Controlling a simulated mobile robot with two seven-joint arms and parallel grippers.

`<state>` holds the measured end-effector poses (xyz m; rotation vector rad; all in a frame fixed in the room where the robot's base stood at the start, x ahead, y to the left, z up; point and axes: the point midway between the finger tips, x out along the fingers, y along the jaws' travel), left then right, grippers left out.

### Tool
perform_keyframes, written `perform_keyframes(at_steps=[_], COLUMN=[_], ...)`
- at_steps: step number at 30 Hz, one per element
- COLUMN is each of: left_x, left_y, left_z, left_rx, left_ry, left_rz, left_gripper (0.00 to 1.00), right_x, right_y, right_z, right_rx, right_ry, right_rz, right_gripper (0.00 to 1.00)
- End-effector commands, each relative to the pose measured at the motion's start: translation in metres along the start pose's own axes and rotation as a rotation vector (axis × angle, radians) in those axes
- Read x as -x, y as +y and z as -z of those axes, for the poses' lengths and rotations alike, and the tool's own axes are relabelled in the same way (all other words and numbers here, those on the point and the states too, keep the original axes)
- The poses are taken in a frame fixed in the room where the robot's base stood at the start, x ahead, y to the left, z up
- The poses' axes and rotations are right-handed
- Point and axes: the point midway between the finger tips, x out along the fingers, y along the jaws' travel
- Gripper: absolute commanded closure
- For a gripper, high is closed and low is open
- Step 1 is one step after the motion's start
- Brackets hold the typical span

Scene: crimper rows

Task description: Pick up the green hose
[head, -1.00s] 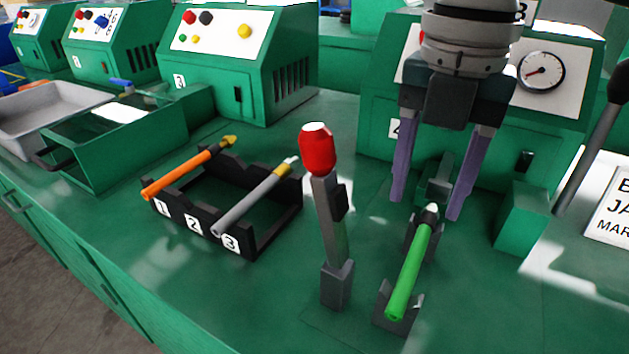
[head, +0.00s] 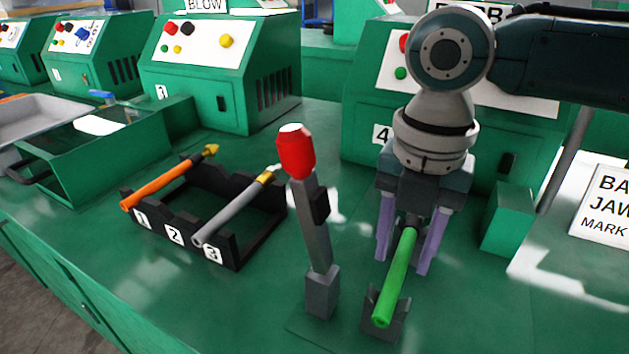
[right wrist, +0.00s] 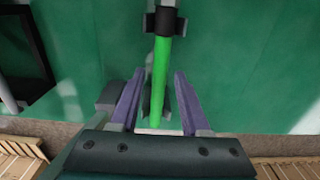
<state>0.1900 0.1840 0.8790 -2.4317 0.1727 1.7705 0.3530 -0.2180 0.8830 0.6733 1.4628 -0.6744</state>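The green hose (head: 398,278) lies in a dark cradle (head: 384,318) on the green bench, right of the red-topped lever. In the right wrist view the hose (right wrist: 160,75) runs between the two purple fingers. My right gripper (head: 404,262) is open, its fingers pointing down on either side of the hose's far part. In the right wrist view (right wrist: 158,85) a gap shows between each finger and the hose. The hose's far end is partly hidden under the gripper in the head view. My left gripper is not in view.
The lever with a red knob (head: 296,152) stands upright close left of the cradle. A black numbered rack (head: 236,252) holds an orange hose (head: 160,184) and a grey hose (head: 230,212). A green block (head: 508,220) stands at right. Machines line the back.

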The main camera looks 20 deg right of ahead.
Motion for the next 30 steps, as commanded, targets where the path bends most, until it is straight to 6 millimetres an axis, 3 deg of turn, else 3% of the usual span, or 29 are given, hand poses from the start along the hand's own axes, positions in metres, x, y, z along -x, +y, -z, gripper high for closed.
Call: perform_keyframes(at_steps=[1,12,30], left_x=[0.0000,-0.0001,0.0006], left_y=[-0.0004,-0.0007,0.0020], left_z=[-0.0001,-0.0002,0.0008], left_rx=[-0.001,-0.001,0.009], left_ry=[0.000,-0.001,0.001], left_rz=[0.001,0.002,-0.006], left_gripper=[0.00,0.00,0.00], right_x=[0.0002,0.0003,0.0022], right_y=[0.0000,-0.0001,0.0000], right_z=[0.0000,-0.0001,-0.0003], right_rx=[0.000,-0.001,-0.001], right_ry=[0.000,0.000,0.000], right_rz=[0.000,0.000,0.000], right_gripper=[0.60,1.00,1.00])
